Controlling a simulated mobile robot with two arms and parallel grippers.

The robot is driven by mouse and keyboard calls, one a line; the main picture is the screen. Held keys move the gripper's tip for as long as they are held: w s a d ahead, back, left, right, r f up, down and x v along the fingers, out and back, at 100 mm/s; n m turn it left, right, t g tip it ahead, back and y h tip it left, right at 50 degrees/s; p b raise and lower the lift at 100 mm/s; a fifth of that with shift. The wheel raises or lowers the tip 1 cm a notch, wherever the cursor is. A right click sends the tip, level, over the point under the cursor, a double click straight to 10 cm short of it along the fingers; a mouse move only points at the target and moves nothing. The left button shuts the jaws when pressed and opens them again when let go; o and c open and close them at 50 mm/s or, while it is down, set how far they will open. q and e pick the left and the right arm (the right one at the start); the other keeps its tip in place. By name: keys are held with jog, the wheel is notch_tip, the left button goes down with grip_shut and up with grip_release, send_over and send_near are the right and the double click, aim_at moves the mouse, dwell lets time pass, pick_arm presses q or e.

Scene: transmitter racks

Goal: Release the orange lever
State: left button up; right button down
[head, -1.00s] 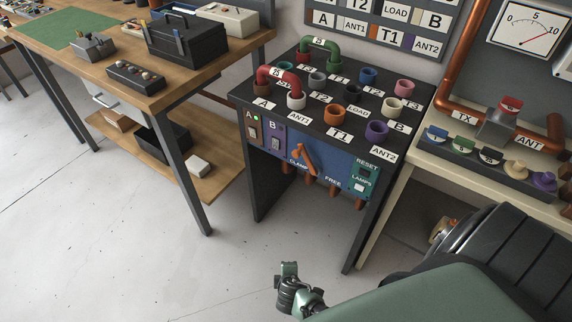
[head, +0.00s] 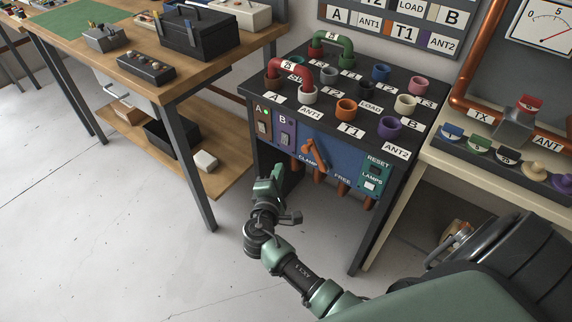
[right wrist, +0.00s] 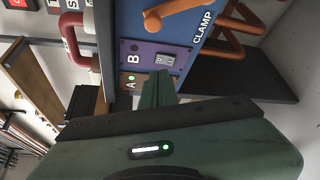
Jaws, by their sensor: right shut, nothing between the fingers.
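The orange lever (head: 314,153) is on the blue front panel of the black rack, by the CLAMP label and left of the FREE label. Part of it also shows at the top of the right wrist view (right wrist: 172,12). My right gripper (head: 277,172) is shut and empty, in front of the rack's front, below and left of the lever and apart from it. In the right wrist view its closed fingers (right wrist: 158,88) point toward the A and B switch panels. My left gripper is not in view.
A red hose (head: 290,72) and a green hose (head: 334,45) arch over coloured sockets on the rack top (head: 262,86). Orange pegs stick out below the panel. A wooden workbench (head: 190,83) stands left, a cream bench (head: 480,170) right. The floor between is clear.

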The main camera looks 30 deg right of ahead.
jog(key=w+d+p, duration=0.2)
jog(key=w+d, duration=0.1)
jog(key=d, duration=0.4)
jog(key=shift+d, duration=0.4)
jog(key=shift+w, duration=0.15)
